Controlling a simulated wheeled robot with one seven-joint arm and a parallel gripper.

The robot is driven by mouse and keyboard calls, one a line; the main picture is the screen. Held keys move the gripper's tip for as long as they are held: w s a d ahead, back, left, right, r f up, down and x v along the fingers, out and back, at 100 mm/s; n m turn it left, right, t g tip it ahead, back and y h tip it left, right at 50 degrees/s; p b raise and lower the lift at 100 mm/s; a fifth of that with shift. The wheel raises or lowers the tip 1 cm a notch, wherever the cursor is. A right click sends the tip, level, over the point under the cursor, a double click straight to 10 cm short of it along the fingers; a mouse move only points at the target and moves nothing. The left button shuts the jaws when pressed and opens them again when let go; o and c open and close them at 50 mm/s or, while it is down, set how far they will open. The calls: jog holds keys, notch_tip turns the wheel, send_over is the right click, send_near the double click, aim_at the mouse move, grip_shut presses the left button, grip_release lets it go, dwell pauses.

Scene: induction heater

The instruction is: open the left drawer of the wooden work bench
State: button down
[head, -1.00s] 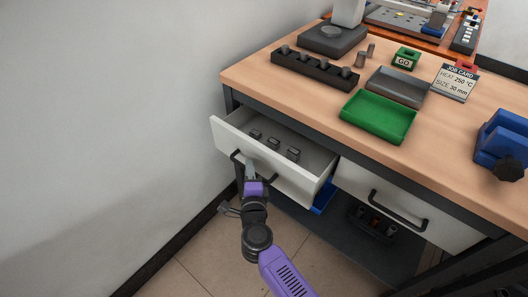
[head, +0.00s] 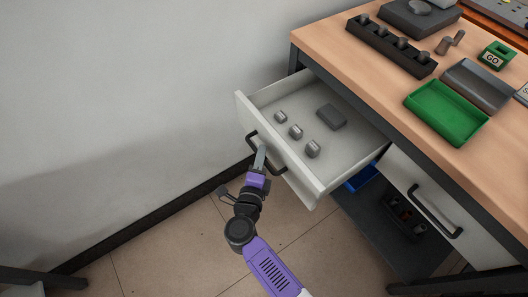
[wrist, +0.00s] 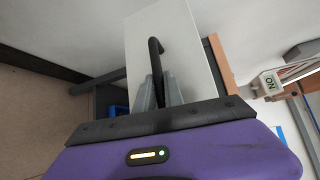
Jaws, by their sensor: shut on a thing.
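The left drawer (head: 338,158) of the wooden work bench (head: 320,42) stands pulled well out in the head view. It has a white front and a black bar handle (head: 280,170). Inside lie several small grey metal pieces (head: 296,132) and a dark flat block (head: 331,117). My gripper (head: 262,155) is at the drawer front, shut on the handle. In the wrist view the two grey fingers (wrist: 160,92) sit either side of the black handle (wrist: 156,60), against the white drawer front (wrist: 185,45).
The right drawer (head: 440,205) is shut, with its own black handle. Below is a dark shelf with a blue bin (head: 362,177) and a dark holder (head: 403,217). A green tray (head: 446,112) and a grey tray (head: 478,85) stand on the bench top. A wall runs along the left.

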jog(key=c, duration=1.5)
grip_release()
jog(key=shift+o, duration=0.2)
jog(key=s+a+r+p, duration=0.1)
jog(key=s, duration=0.6)
jog(key=shift+s, duration=0.3)
jog(key=shift+a, duration=0.15)
